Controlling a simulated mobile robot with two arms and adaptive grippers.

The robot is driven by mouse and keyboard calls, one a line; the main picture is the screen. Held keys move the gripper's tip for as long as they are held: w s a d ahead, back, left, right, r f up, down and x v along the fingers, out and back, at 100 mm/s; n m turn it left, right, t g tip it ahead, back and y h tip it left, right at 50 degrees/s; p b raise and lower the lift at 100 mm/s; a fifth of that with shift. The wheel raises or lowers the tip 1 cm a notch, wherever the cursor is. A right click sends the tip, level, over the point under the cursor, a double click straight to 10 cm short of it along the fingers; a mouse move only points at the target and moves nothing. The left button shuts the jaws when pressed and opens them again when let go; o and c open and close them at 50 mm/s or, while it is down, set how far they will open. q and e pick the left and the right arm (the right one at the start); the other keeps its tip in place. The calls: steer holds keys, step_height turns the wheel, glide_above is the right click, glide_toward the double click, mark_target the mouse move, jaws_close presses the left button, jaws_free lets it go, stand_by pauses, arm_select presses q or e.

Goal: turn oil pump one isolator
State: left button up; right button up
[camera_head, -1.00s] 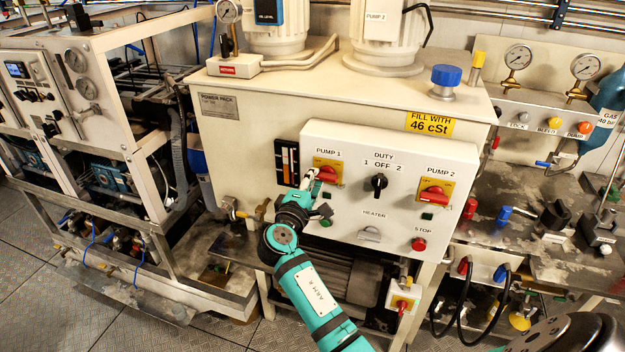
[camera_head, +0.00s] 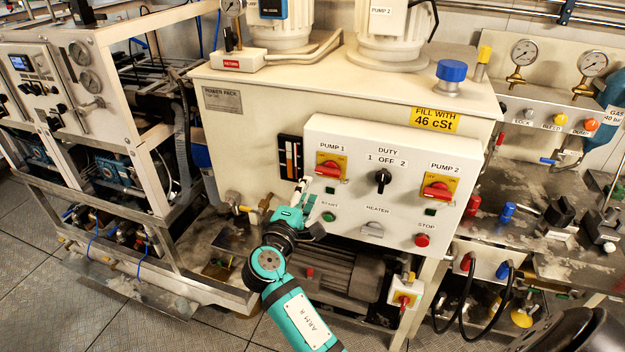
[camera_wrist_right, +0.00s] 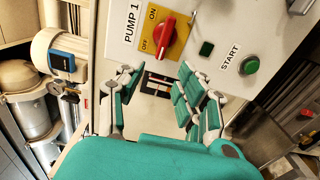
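The pump 1 isolator (camera_head: 329,169) is a red rotary handle on a yellow plate, under the PUMP 1 label on the white control panel. In the head view its handle lies roughly level. In the right wrist view the isolator (camera_wrist_right: 166,35) is at the top centre, with ON and OFF marked beside the handle. My right gripper (camera_head: 308,208) is below and a little left of the isolator, in front of the panel, apart from the handle. In the right wrist view my right gripper (camera_wrist_right: 160,92) has its fingers spread with nothing between them. My left gripper is not in view.
The panel also carries the duty switch (camera_head: 383,177), the pump 2 isolator (camera_head: 437,190), a green start button (camera_head: 328,217) and a red stop button (camera_head: 422,240). A motor (camera_head: 345,272) sits under the panel. A frame rack (camera_head: 150,130) stands to the left.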

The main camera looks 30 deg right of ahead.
steer(key=shift+v, duration=2.4)
steer(key=a+f+n+y+b, duration=0.1)
steer(key=a+f+y, duration=0.15)
steer(key=f, duration=0.75)
steer(key=a+f+n+y, duration=0.1)
steer(key=f+n+y, duration=0.15)
steer(key=f, duration=0.65)
steer(key=s+a+f+g+y, duration=0.1)
steer(key=s+f+y, duration=0.15)
steer(key=f, duration=0.55)
steer(key=s+a+f+m+g+y+b, duration=0.15)
steer(key=s+f, duration=0.25)
steer(key=f, duration=0.4)
steer(key=s+f+g+y, duration=0.1)
steer(key=s+f+g, duration=0.15)
steer(key=f, duration=0.45)
steer(key=s+f+m+g+y+b, duration=0.1)
steer(key=s+f+m+g+y, duration=0.2)
steer(key=s+f, duration=1.5)
steer(key=s+d+f+m+g, duration=0.1)
steer(key=s+f+m, duration=0.1)
steer(key=s, duration=0.7)
steer(key=s+d+f+m+g, duration=0.1)
steer(key=s+d+f+m, duration=0.1)
steer(key=s, duration=0.8)
steer(key=shift+s+d+f+m+g+y+b, duration=0.3)
steer(key=shift+f+m+g+b, duration=0.15)
steer(key=shift+f+m, duration=0.1)
